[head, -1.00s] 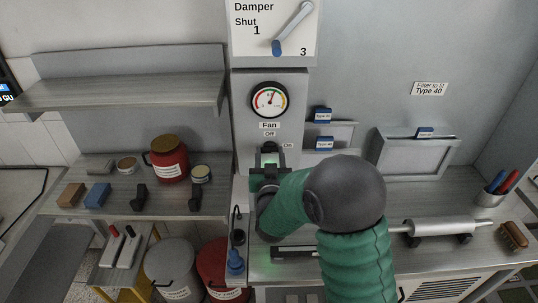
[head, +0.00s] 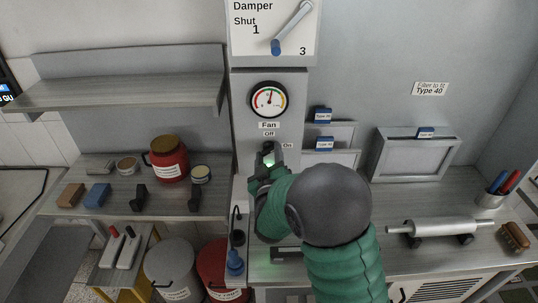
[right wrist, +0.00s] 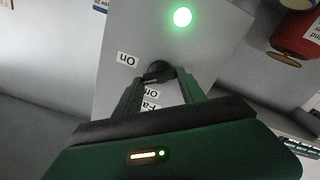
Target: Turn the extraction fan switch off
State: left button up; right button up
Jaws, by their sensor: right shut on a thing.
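The fan switch is a dark knob (right wrist: 157,72) on the grey panel (head: 284,95), between the "Off" and "On" labels. My right gripper (head: 268,156) is at this switch in the head view and hides most of it. In the right wrist view my right gripper (right wrist: 162,82) has its fingers on either side of the knob and is shut on it. The "On" label (right wrist: 127,59) shows beside the knob there. A green lamp (right wrist: 182,17) is lit on the panel. My left gripper is not in view.
A round gauge (head: 269,100) sits above the switch, and the damper lever (head: 290,28) is higher up. A blue-handled item (head: 235,262) stands below left. A red jar (head: 169,160) is on the left shelf. A metal cylinder (head: 432,228) lies on the right counter.

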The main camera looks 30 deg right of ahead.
jog(key=n, duration=0.3)
jog(key=shift+a+p, duration=0.1)
jog(key=shift+p, duration=0.25)
jog(key=n+p, duration=0.1)
jog(key=n, duration=0.1)
jog(key=shift+f+n, duration=0.1)
jog(key=shift+n, duration=0.2)
jog(key=n+p, duration=0.2)
jog(key=n, duration=0.2)
jog(key=shift+f, duration=0.15)
jog(key=shift+f+n+p, duration=0.1)
jog(key=shift+n+p, duration=0.2)
jog(key=shift+n, duration=0.4)
jog(key=shift+f, duration=0.1)
jog(key=o, duration=1.4)
jog(key=shift+w, duration=0.15)
jog(key=shift+c, duration=0.2)
jog(key=shift+a, duration=0.1)
